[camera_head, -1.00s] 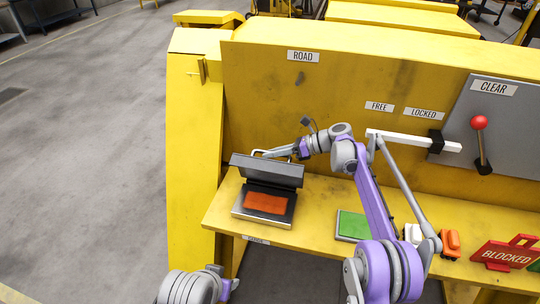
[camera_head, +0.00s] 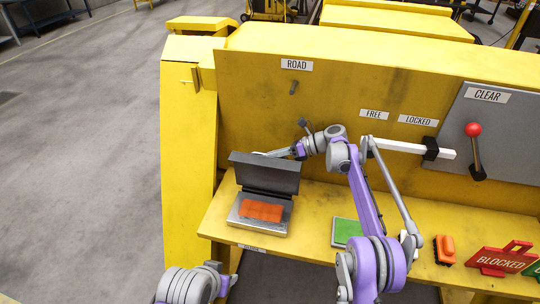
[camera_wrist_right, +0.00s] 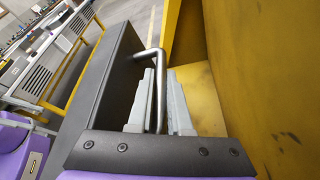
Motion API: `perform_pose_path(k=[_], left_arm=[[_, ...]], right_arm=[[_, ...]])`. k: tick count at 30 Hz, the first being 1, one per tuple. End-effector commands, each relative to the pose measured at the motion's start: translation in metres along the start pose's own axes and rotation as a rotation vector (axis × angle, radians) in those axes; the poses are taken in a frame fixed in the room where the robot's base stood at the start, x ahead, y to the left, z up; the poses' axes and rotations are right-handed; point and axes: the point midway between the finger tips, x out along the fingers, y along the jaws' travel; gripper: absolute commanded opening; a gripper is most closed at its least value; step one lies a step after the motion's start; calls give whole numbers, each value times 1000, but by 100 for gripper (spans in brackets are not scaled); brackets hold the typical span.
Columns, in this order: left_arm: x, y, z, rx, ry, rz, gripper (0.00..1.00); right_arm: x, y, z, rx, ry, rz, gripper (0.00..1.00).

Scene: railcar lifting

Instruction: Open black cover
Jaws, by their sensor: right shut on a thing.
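The black cover (camera_head: 264,173) stands raised, hinged at the back of a metal box (camera_head: 250,219) on the yellow shelf. An orange block (camera_head: 261,210) shows inside the box. My right gripper (camera_head: 272,154) is behind the cover's top edge, at its handle. In the right wrist view, my right gripper (camera_wrist_right: 160,105) has its two fingers on either side of the metal handle (camera_wrist_right: 158,75) and is shut on it. The dark cover (camera_wrist_right: 105,85) lies to the left there. My left gripper is not in view; only part of my left arm shows at the bottom.
A yellow wall (camera_head: 340,100) stands close behind the cover. A white bar (camera_head: 400,147) and a red-knobbed lever (camera_head: 474,145) are at the right. A green pad (camera_head: 346,230), an orange piece (camera_head: 445,250) and a red BLOCKED sign (camera_head: 501,260) are on the shelf.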

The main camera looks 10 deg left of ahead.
Motion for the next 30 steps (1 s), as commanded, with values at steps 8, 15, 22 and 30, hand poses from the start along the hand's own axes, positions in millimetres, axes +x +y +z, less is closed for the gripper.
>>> perform_pose_path(k=[8, 15, 22, 30], left_arm=[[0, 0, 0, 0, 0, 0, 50], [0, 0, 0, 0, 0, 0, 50], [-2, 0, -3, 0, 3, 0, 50], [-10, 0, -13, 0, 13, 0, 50]], right_arm=[[1, 0, -1, 0, 2, 1, 47], [0, 0, 0, 0, 1, 1, 47], [-9, 12, 22, 0, 1, 1, 47], [-28, 34, 66, -1, 2, 0, 47]])
